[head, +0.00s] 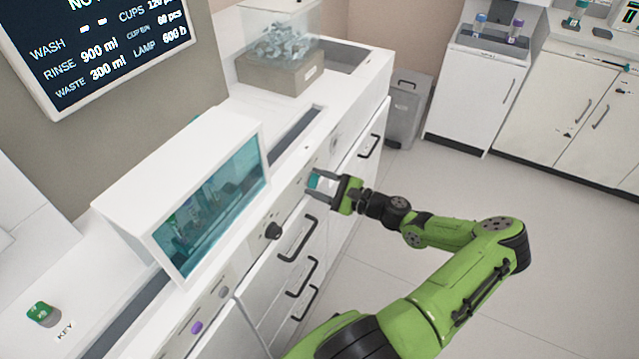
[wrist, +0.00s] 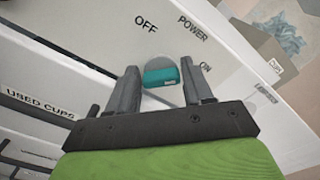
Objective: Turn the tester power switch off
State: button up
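The power switch is a teal knob (wrist: 161,77) on a round grey disc in a white panel. OFF is printed above left of it, POWER above right, and ON to its right in the wrist view. In the head view the teal knob (head: 314,180) shows at the cabinet front, partly hidden by my gripper (head: 333,188). My gripper (wrist: 163,86) is open, with one finger on each side of the knob. Only narrow gaps show beside the knob; I cannot tell whether the fingers touch it. Which label the knob points to is unclear.
A white tester housing with a teal window (head: 212,212) stands on the counter at left. A dark knob (head: 272,231) and drawer handles (head: 298,239) stick out of the front below. A clear-topped box (head: 283,60) stands behind. The floor at right is clear.

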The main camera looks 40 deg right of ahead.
jog(key=c, duration=0.6)
jog(key=shift+n, duration=0.3)
jog(key=n, duration=0.2)
jog(key=n+b, duration=0.1)
jog(key=shift+f+n, duration=0.2)
jog(key=shift+n, duration=0.2)
jog(key=n+b, duration=0.2)
jog(key=n, duration=0.2)
jog(key=n+b, duration=0.3)
jog(key=n, duration=0.1)
jog(key=n+b, duration=0.2)
jog(key=n, duration=0.3)
jog(key=shift+f, duration=0.35)
jog(key=shift+n+b, duration=0.3)
